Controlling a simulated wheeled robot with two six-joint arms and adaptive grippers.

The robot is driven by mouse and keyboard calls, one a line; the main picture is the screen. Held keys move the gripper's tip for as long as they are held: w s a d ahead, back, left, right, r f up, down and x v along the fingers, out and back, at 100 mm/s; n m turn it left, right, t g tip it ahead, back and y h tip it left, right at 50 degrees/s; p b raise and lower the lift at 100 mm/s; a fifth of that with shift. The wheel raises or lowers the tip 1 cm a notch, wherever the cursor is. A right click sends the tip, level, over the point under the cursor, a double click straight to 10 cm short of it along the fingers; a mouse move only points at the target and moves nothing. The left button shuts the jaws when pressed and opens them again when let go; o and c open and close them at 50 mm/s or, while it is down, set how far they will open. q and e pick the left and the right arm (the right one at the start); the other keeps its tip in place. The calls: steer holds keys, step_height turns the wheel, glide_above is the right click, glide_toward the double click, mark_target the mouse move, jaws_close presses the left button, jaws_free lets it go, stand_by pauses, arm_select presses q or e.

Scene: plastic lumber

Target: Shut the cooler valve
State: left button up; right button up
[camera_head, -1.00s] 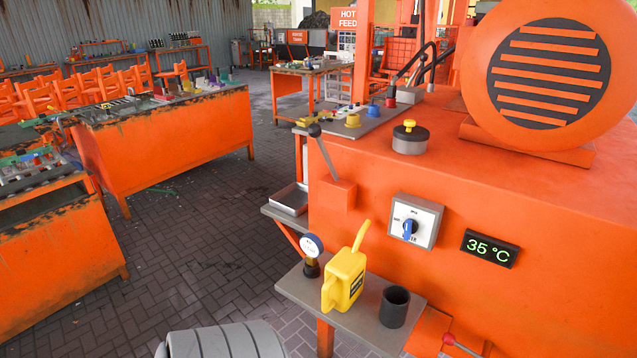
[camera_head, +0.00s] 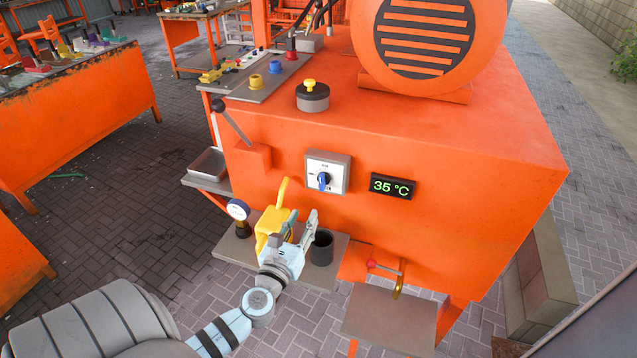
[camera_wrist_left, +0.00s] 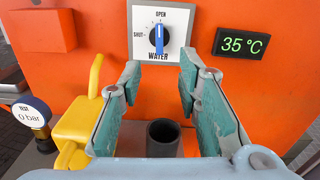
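The white dial panel (camera_head: 328,172) is on the orange machine's front. In the left wrist view (camera_wrist_left: 140,35) it is marked SHUT at left, OPEN at top and WATER below. Its blue handle (camera_wrist_left: 159,40) stands upright, pointing toward OPEN; it also shows in the head view (camera_head: 323,181). My left gripper (camera_head: 301,224) is open and empty in front of the machine, below the dial. In the left wrist view its two fingers stand apart, with the dial beyond and above their tips. My right gripper is not in view.
A display (camera_head: 393,186) reads 35 °C right of the dial. Below, a shelf (camera_head: 232,250) holds a yellow can (camera_wrist_left: 77,122), a dark cup (camera_head: 321,248) and a gauge (camera_head: 238,209). A red-knobbed lever (camera_head: 371,264) is lower right; a black-knobbed lever (camera_head: 232,121) is upper left.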

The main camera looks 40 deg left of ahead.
mark_target(321, 185)
arm_select(q)
steer(key=x, duration=0.8)
steer(key=b+x, duration=0.1)
steer(key=x, duration=0.3)
steer(key=shift+w+a+f, duration=0.15)
steer(key=shift+w+f, duration=0.05)
steer(key=shift+f, duration=0.1)
steer(key=shift+w+r, duration=0.1)
steer(key=shift+w, duration=0.1)
jaws_close()
